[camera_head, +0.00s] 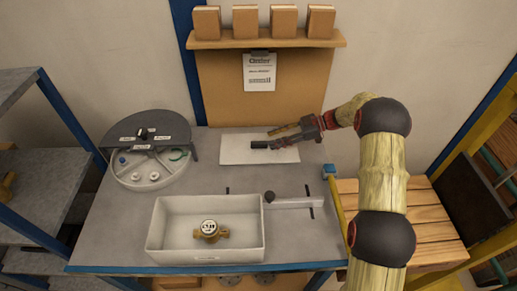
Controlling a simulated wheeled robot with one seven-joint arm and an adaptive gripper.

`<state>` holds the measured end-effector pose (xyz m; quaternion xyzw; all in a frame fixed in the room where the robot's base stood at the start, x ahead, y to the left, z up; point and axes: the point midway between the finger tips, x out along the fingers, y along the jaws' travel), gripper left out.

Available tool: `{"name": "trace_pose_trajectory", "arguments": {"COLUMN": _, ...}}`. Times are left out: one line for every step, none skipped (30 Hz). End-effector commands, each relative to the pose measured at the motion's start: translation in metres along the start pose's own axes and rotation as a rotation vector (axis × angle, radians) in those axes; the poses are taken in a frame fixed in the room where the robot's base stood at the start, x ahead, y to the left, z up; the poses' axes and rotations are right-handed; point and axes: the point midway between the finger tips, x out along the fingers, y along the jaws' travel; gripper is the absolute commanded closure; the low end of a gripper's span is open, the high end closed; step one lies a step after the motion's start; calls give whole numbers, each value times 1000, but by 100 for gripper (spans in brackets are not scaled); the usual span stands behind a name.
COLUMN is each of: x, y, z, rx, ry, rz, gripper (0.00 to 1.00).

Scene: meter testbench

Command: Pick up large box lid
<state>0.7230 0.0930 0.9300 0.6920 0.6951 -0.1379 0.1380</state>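A flat, pale rectangular panel (238,152), which looks like the large box lid, lies on the back of the grey bench. The open white box (157,240) stands at the front of the bench, with a brass meter (209,231) inside. My gripper (262,139) reaches in from the right over the panel. Its two fingers are apart, one brownish and one dark, with nothing seen between them. I cannot tell whether the fingers touch the panel. The fingers and wrist hide part of its right side.
A round divided tray (150,178) with small parts and a dark half-cover stands at the left. A lever fixture with a black knob (269,196) sits right of the box. A shelf (262,42) with brown blocks is above.

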Motion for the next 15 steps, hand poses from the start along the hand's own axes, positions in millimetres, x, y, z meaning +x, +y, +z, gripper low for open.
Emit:
{"name": "trace_pose_trajectory", "arguments": {"x": 6, "y": 0, "z": 1, "rx": -1, "ry": 0, "rz": -1, "gripper": 62}}
{"name": "trace_pose_trajectory", "arguments": {"x": 10, "y": 1, "z": 1, "rx": -1, "ry": 0, "rz": -1, "gripper": 62}}
{"name": "trace_pose_trajectory", "arguments": {"x": 16, "y": 2, "z": 2, "rx": -1, "ry": 0, "rz": -1, "gripper": 62}}
{"name": "trace_pose_trajectory", "arguments": {"x": 20, "y": 2, "z": 2, "rx": -1, "ry": 0, "rz": -1, "gripper": 62}}
{"name": "trace_pose_trajectory", "arguments": {"x": 25, "y": 2, "z": 3, "rx": 0, "ry": 0, "rz": -2, "gripper": 62}}
{"name": "trace_pose_trajectory", "arguments": {"x": 31, "y": 3, "z": 3, "rx": 1, "ry": 0, "rz": -3, "gripper": 62}}
{"name": "trace_pose_trajectory", "arguments": {"x": 36, "y": 2, "z": 2, "rx": 1, "ry": 0, "rz": -3, "gripper": 62}}
{"name": "trace_pose_trajectory", "arguments": {"x": 39, "y": 2, "z": 2, "rx": 0, "ry": 0, "rz": -2, "gripper": 62}}
{"name": "trace_pose_trajectory", "arguments": {"x": 43, "y": 3, "z": 2, "rx": 0, "ry": 0, "rz": -1, "gripper": 62}}
{"name": "trace_pose_trajectory", "arguments": {"x": 45, "y": 3, "z": 2, "rx": 0, "ry": 0, "rz": 0, "gripper": 62}}
{"name": "trace_pose_trajectory", "arguments": {"x": 46, "y": 3, "z": 1, "rx": 0, "ry": 0, "rz": 1, "gripper": 62}}
{"name": "trace_pose_trajectory", "arguments": {"x": 47, "y": 3, "z": 1, "rx": 0, "ry": 0, "rz": 1, "gripper": 62}}
{"name": "trace_pose_trajectory", "arguments": {"x": 47, "y": 3, "z": 0, "rx": 0, "ry": 0, "rz": 2, "gripper": 62}}
{"name": "trace_pose_trajectory", "arguments": {"x": 47, "y": 3, "z": 0, "rx": 0, "ry": 0, "rz": 2, "gripper": 62}}
{"name": "trace_pose_trajectory", "arguments": {"x": 47, "y": 3, "z": 0, "rx": 0, "ry": 0, "rz": 2, "gripper": 62}}
